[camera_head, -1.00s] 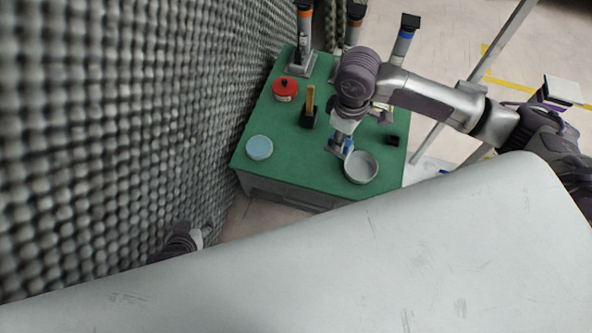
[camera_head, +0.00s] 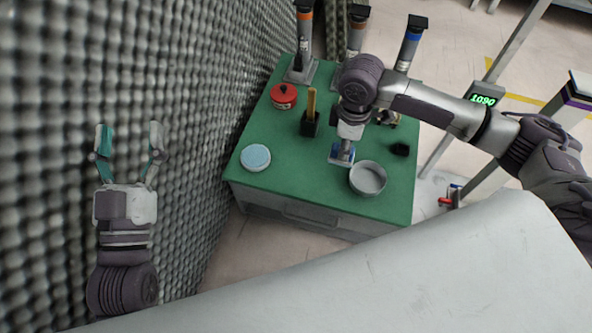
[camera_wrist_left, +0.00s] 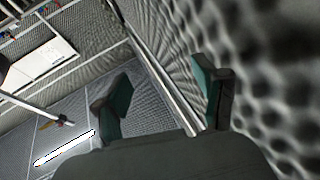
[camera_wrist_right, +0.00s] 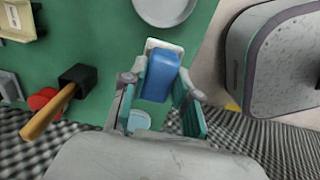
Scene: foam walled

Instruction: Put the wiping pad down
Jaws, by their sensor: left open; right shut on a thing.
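The wiping pad (camera_wrist_right: 160,76) is a blue block with a pale base, between the fingers of my right gripper (camera_wrist_right: 160,95) in the right wrist view. In the head view the pad (camera_head: 341,155) is at or just above the green table top (camera_head: 290,165), left of the grey round dish; I cannot tell if it touches the table. My right gripper (camera_head: 346,143) is shut on it. My left gripper (camera_head: 130,150) is open and empty, raised in front of the foam wall, with its fingers (camera_wrist_left: 160,95) spread in the left wrist view.
The grey dish (camera_head: 368,191) is close to the pad's right. A blue-topped round container (camera_head: 255,157), a red lidded pot (camera_head: 283,95) and a black holder with a wooden handle (camera_head: 310,123) stand to the left. A small black block (camera_head: 400,149) lies right. Foam wall (camera_head: 190,110) borders the left.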

